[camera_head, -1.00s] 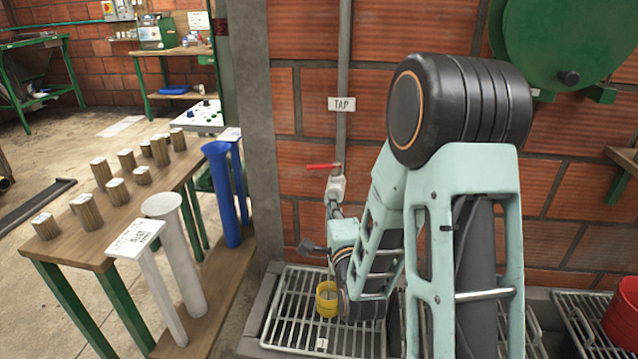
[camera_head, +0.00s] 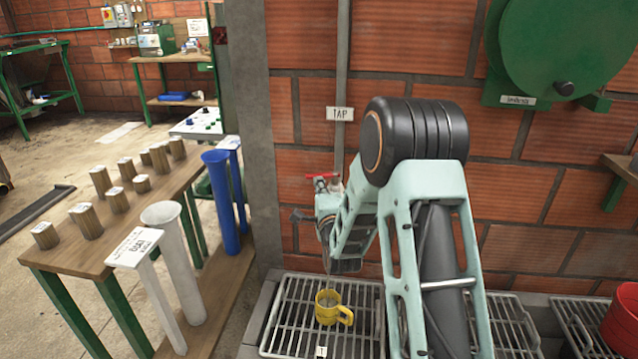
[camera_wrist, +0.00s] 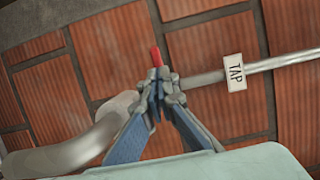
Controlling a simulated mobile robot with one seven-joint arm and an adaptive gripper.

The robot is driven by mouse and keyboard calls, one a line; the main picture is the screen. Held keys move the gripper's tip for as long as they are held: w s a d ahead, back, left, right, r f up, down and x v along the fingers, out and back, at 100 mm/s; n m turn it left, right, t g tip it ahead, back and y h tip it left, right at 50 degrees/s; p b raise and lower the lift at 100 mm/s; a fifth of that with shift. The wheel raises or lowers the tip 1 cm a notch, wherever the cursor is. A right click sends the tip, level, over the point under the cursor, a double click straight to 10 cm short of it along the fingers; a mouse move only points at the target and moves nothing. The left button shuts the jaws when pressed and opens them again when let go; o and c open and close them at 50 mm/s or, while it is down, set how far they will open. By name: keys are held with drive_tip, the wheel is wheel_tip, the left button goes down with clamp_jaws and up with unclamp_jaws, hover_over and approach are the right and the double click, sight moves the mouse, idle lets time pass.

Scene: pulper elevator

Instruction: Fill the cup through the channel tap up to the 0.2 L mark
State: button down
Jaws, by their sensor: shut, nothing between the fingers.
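The yellow cup (camera_head: 328,306) stands upright on the metal grate (camera_head: 290,290) below the tap; its handle points right and its inside looks greyish, the level not readable. The tap's red handle (camera_head: 320,176) shows just above my wrist in the head view, and its red tip (camera_wrist: 156,56) shows just beyond my fingers in the wrist view. My gripper (camera_wrist: 158,98) is shut and empty, right at the tap, overlapping it in view; contact cannot be told. My wrist hides the tap's body and spout in the head view.
A sign reading TAP (camera_head: 340,114) hangs on the pipe above. A red bucket (camera_head: 620,318) stands at the right. At the left, a wooden table (camera_head: 75,250) holds several wooden blocks, with white and blue tubes beside it.

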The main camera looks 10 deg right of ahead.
drive_tip(key=shift+w, duration=0.35)
drive_tip(key=shift+f+b, duration=0.1)
drive_tip(key=shift+b, duration=0.25)
drive_tip(key=w+a+b, duration=0.1)
drive_tip(key=w+b, duration=0.1)
drive_tip(key=b, duration=0.3)
drive_tip(key=shift+a+b, duration=0.1)
drive_tip(key=shift+b, duration=0.2)
drive_tip(key=shift+s, duration=0.1)
